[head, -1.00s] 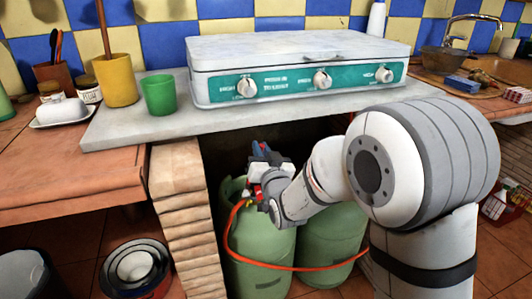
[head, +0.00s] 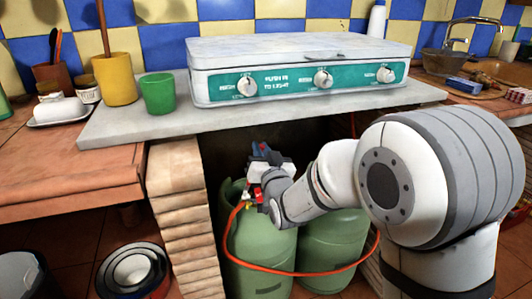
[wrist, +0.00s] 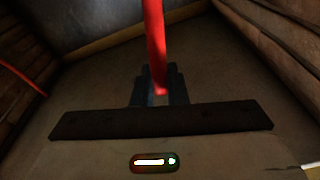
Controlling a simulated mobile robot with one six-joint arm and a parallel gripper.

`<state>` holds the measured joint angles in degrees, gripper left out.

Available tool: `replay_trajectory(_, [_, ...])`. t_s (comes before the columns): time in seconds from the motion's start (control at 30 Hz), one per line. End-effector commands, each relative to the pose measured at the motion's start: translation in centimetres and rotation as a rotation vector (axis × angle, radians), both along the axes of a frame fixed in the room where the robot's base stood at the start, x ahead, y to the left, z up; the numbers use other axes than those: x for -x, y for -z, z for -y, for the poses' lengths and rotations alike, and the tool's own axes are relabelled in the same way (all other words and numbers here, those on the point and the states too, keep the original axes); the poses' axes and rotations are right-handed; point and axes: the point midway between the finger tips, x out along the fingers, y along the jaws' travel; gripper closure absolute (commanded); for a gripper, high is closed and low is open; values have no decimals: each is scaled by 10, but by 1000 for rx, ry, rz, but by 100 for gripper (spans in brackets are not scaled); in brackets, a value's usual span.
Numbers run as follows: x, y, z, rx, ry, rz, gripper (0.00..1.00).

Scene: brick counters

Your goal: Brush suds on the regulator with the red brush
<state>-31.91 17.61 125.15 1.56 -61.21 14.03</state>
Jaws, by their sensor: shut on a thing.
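My gripper (head: 262,158) is at the top of the left green gas cylinder (head: 255,250), under the counter. In the wrist view it is shut on the red brush (wrist: 154,45), whose red handle runs up from between the dark fingers. The brush's bristle end is out of sight. A small red and brass fitting (head: 248,196) shows beside my gripper on top of the cylinder, where the orange hose (head: 234,217) starts; it seems to be the regulator, partly hidden by my gripper. I cannot tell whether the brush touches it, and no suds can be made out.
A second green cylinder (head: 332,245) stands close on the right. A brick pillar (head: 182,215) bounds the opening on the left, and the counter slab (head: 130,127) with a stove (head: 300,75) lies above. The orange hose loops across both cylinders.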

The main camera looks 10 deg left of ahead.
Motion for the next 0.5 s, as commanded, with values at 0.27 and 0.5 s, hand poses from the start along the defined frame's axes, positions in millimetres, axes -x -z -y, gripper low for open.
replay_trajectory(0.27, [6, 1, 4, 1, 1, -1, 100])
replay_trajectory(0.5, [2, 2, 2, 0, 0, 0, 100])
